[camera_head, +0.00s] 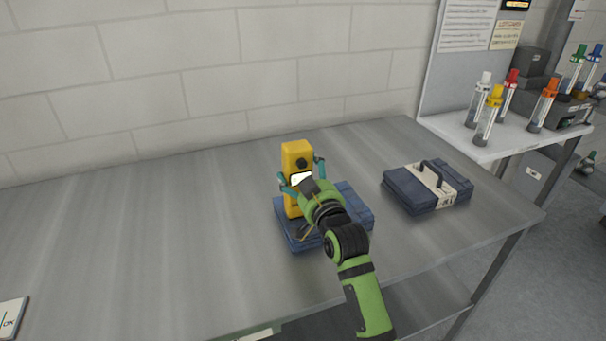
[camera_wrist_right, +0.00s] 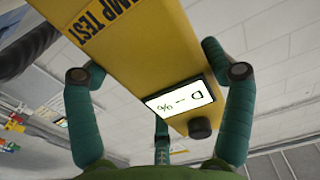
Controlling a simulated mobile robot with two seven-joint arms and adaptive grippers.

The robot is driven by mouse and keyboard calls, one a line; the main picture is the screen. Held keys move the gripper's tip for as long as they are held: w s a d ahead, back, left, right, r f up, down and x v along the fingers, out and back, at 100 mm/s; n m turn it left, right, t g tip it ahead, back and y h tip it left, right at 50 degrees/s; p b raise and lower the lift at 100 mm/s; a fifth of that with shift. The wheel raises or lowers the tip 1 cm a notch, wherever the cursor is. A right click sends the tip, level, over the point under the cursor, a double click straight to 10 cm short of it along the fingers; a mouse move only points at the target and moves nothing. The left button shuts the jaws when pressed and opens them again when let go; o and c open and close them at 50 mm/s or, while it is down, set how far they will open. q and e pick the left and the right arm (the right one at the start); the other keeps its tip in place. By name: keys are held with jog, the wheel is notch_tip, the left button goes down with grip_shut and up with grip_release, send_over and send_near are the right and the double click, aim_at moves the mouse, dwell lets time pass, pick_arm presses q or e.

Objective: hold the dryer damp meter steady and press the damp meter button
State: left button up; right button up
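My right gripper (camera_head: 303,175) is at the meter's front. Its teal fingers are spread on both sides of the meter, with a gap visible beside the left finger in the wrist view. I cannot tell whether the right finger touches. My left gripper is out of view.
Several capped tubes (camera_head: 487,115) stand on a side table at right. The bench's left half (camera_head: 150,240) is mostly clear.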

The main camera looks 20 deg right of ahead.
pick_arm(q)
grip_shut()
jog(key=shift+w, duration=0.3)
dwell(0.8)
